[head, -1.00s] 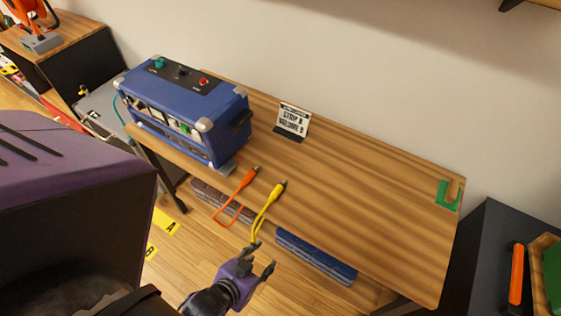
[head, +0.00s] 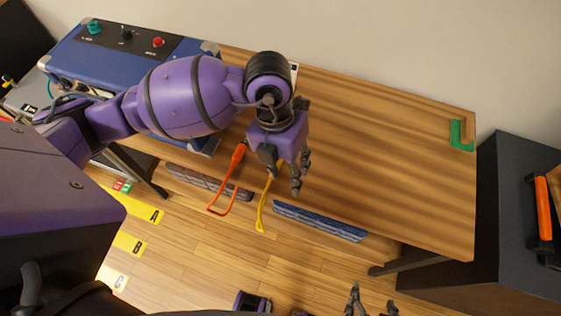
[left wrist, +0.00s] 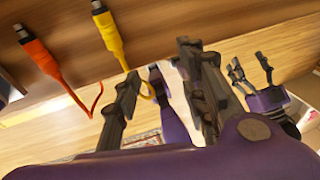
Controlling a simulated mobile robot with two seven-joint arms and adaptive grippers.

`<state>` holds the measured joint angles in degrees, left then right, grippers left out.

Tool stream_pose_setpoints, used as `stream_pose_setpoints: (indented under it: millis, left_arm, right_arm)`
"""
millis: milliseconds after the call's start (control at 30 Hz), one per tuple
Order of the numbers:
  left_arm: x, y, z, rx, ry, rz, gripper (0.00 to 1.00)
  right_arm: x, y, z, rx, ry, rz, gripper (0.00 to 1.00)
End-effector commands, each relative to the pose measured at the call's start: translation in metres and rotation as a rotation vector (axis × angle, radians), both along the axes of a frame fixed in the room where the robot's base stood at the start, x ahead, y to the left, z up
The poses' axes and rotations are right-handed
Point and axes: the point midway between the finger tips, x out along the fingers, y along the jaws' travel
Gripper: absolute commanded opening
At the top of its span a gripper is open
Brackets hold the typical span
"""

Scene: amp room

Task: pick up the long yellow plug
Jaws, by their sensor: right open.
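The yellow plug (left wrist: 108,32) lies on the wooden table with its metal tip pointing away from the front edge in the left wrist view. In the head view my left gripper (head: 284,174) hides most of the plug; its yellow cable (head: 263,208) hangs over the edge. My left gripper also shows in the left wrist view (left wrist: 163,90), its fingers spread and empty, just short of the plug and not around it. My right gripper (head: 372,299) is open and empty at the bottom of the head view, away from the table.
An orange plug (head: 238,156) with its cable lies just left of the yellow one. A blue amplifier (head: 80,62) stands at the table's left end. A green bracket (head: 459,136) sits at the right end. The table's (head: 400,170) right half is otherwise clear.

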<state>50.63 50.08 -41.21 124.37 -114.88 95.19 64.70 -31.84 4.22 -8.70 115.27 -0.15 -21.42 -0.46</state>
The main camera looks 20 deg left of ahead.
Motion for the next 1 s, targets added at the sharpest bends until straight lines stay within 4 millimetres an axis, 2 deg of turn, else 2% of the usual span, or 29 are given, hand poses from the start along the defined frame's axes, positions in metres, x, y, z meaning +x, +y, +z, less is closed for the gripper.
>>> stream_pose_setpoints:
  millis: [33, 100, 200, 467, 700, 833, 1000]
  left_arm:
    - [0.015, 0.016, 0.002, 0.07, -0.046, 0.012, 0.39]
    - [0.028, 0.03, 0.006, 0.138, -0.089, 0.029, 0.39]
    - [0.036, 0.04, 0.004, 0.18, -0.117, 0.043, 0.39]
    - [0.039, 0.041, -0.024, 0.181, -0.118, 0.045, 0.39]
    - [0.046, 0.042, -0.059, 0.18, -0.117, 0.045, 0.39]
    - [0.046, 0.041, -0.067, 0.179, -0.118, 0.043, 0.39]
    - [0.046, 0.041, -0.067, 0.179, -0.119, 0.042, 0.39]
  right_arm:
    - [-0.001, -0.001, -0.003, -0.002, 0.002, 0.002, 0.67]
    - [-0.002, -0.001, -0.004, -0.003, 0.003, 0.002, 0.67]
    - [-0.002, -0.002, -0.004, -0.004, 0.003, 0.003, 0.67]
    - [-0.001, -0.001, -0.003, -0.003, 0.002, 0.004, 0.67]
    - [-0.001, -0.001, -0.003, -0.003, 0.002, 0.003, 0.67]
    - [-0.001, 0.0, -0.003, -0.001, 0.003, 0.003, 0.67]
    - [-0.001, 0.0, -0.003, -0.001, 0.003, 0.002, 0.67]
